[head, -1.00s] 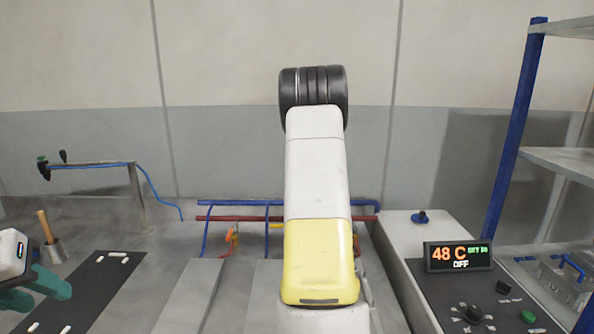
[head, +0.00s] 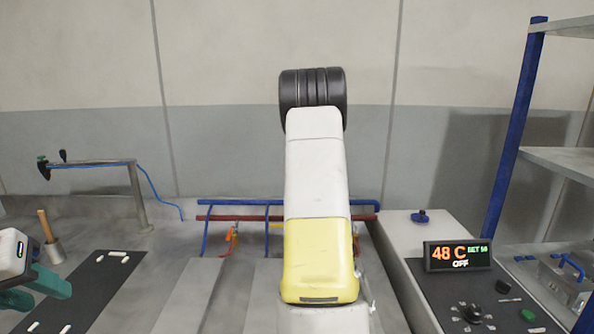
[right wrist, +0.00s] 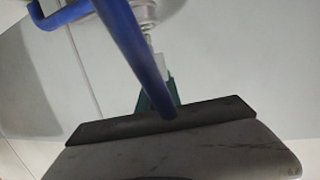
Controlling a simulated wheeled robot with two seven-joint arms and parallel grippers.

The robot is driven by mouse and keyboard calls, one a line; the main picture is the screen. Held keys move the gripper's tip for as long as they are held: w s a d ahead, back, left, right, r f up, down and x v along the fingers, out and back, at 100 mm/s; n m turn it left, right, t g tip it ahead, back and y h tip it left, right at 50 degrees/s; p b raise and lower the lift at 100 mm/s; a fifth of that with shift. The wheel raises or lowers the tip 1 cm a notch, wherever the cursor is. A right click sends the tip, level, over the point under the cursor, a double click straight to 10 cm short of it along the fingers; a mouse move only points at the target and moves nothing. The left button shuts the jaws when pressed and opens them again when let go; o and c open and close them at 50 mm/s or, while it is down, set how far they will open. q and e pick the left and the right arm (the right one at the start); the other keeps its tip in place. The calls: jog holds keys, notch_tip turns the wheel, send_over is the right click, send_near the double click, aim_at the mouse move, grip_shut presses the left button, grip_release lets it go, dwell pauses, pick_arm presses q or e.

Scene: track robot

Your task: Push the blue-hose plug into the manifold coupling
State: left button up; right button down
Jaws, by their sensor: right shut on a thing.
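In the right wrist view, a silver fitting (right wrist: 148,14), apparently the manifold coupling, sits at the top behind a thick blue pipe (right wrist: 128,45). A whitish piece (right wrist: 160,66), apparently the blue-hose plug, is in line below it. Whether the two touch is unclear. The green fingers of my right gripper (right wrist: 150,88) are shut on this piece, partly hidden by the pipe. In the head view my arm hides the right gripper and the plug. My left gripper (head: 42,290) is at the lower left, its green fingers apart and empty.
The manifold's blue rail (head: 240,202) and red rail (head: 220,217) run along the wall behind my arm. A control box with a display (head: 458,256) stands at right, beside a blue-post shelf (head: 515,120). A dark mat (head: 90,285) lies at left.

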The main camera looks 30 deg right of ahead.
jog(key=shift+f, duration=1.25)
jog(key=c, duration=1.5)
grip_release()
jog(key=shift+o, duration=0.2)
jog(key=shift+s, duration=0.1)
jog(key=v, duration=0.7)
jog(key=shift+s+a+r, duration=0.15)
jog(key=shift+s+a, duration=0.05)
jog(key=shift+a, duration=0.05)
